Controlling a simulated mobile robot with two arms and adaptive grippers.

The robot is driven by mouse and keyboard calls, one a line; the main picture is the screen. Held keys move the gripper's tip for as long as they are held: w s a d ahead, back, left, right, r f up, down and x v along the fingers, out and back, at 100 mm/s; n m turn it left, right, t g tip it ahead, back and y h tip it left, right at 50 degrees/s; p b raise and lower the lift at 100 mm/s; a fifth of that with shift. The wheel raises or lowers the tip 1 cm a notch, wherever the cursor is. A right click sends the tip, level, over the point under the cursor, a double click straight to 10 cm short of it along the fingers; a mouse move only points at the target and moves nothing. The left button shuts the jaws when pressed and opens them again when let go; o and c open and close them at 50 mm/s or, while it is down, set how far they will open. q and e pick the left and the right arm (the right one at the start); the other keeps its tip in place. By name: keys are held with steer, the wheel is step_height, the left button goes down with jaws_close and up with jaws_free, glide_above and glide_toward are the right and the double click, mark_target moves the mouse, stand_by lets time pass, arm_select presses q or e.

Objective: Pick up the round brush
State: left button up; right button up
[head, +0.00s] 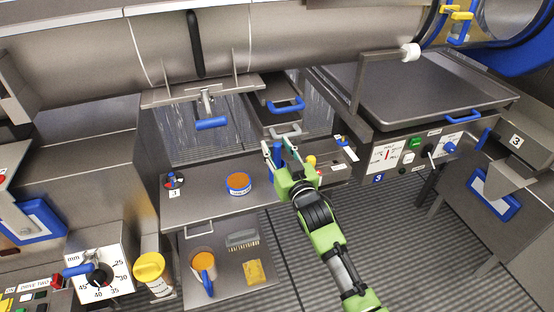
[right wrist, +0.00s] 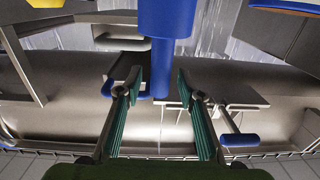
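A blue upright handle (head: 279,151), apparently the round brush, stands at the far right part of the small steel table in the head view. Its bristles are hidden. My right gripper (head: 279,146) is at the handle, with its fingers apart on either side of it. In the right wrist view the blue handle (right wrist: 167,18) comes in from the top between the open fingers of the right gripper (right wrist: 160,84). A gap seems to show on both sides; I cannot tell whether a finger touches it. My left gripper is not in view.
The steel table (head: 208,203) also holds a blue tin with orange contents (head: 239,184). The shelf below holds a flat brush (head: 242,238), a yellow sponge (head: 254,272) and a blue-handled scoop (head: 203,263). A control box (head: 410,152) stands right; a large steel drum (head: 180,45) lies behind.

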jaws_close()
step_height(320, 180, up, 10)
steer(key=shift+r+b, duration=0.1)
steer(key=shift+b, duration=0.3)
